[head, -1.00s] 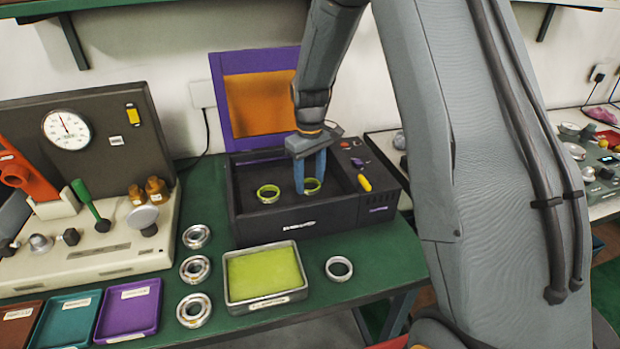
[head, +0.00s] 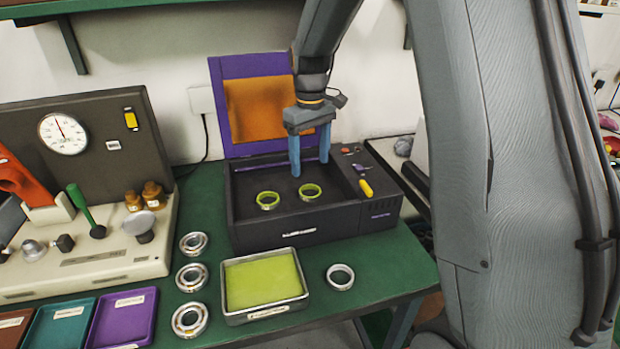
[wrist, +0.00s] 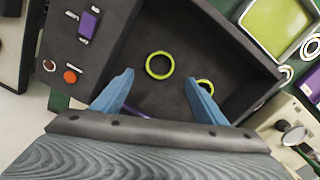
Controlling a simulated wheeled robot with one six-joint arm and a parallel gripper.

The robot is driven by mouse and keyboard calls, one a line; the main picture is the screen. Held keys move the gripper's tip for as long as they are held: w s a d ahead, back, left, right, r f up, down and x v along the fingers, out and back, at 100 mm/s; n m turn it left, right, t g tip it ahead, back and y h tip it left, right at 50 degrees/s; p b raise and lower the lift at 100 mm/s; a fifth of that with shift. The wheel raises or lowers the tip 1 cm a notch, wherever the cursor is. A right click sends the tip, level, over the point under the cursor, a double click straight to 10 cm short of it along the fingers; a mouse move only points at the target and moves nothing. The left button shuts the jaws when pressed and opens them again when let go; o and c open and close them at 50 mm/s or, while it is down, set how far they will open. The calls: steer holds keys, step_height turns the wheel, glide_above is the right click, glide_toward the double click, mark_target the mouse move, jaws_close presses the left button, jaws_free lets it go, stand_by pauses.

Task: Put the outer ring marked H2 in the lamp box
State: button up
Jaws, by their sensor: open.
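The lamp box (head: 290,232) is a black open box with its purple-framed lid (head: 215,110) raised at the back. Two yellow-green rings lie on its floor, a left ring (head: 267,200) and a right ring (head: 310,191). They also show in the wrist view, one whole (wrist: 160,65) and one partly behind a finger (wrist: 205,87). My gripper (head: 309,170) is open and empty above the box, behind the rings; its fingers also show in the wrist view (wrist: 158,95). A plain metal ring (head: 340,277) lies on the bench right of the tray. I cannot read an H2 mark on any ring.
A metal tray with a yellow-green pad (head: 263,282) stands in front of the box. A gauge unit (head: 95,200) and coloured trays (head: 122,315) fill the left.

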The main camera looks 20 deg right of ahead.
steer(key=s+f+m, duration=0.2)
steer(key=s, duration=1)
steer(key=s+f+m, duration=0.2)
steer(key=s+m, duration=0.1)
steer(key=s, duration=1)
steer(key=shift+f+t, duration=0.3)
steer(key=shift+f, duration=0.05)
steer(key=shift+c, duration=0.2)
